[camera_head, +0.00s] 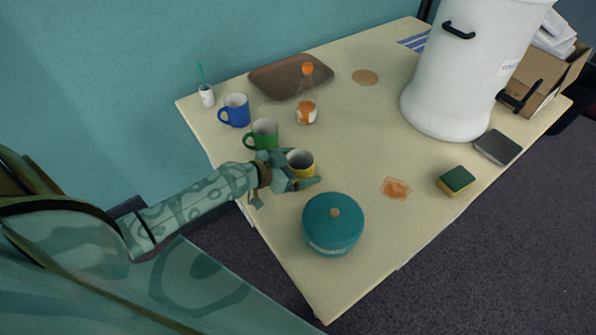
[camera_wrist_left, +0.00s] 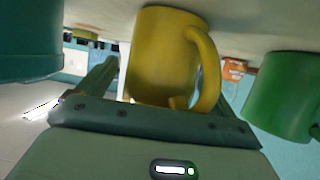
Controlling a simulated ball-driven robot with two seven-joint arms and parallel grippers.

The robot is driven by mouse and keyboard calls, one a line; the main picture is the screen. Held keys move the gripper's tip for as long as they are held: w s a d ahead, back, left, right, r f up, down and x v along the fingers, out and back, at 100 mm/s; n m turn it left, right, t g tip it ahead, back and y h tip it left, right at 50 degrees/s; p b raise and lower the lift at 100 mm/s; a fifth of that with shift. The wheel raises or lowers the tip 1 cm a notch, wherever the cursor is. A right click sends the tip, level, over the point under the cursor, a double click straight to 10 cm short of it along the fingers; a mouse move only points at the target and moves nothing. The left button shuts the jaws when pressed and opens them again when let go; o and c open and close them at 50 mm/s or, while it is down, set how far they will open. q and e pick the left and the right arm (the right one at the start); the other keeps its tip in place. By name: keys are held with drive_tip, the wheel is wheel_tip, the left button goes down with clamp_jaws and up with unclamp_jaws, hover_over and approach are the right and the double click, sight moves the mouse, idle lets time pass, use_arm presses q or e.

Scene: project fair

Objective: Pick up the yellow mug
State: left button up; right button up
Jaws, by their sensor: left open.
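The yellow mug (camera_head: 303,171) stands upright near the table's left edge, between the green mug and the teal round container. My left gripper (camera_head: 304,166) is open, with its fingers on either side of the mug; the near finger hides part of it. In the left wrist view, the yellow mug (camera_wrist_left: 160,55) appears upside down between the spread fingers, with its handle toward the right. The frames do not clearly show whether the fingers touch it. My right gripper is not in view.
The green mug (camera_head: 264,134) stands close behind; the teal container (camera_head: 333,225) stands close in front. A blue mug (camera_head: 235,110), brown tray (camera_head: 268,80) and orange-and-white bottle (camera_head: 306,112) are farther back. A large white container (camera_head: 455,80) stands right. The table's (camera_head: 365,140) middle is mostly clear.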

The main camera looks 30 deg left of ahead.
use_arm(q)
drive_tip(key=c, duration=1.2)
drive_tip(key=shift+r, duration=0.15)
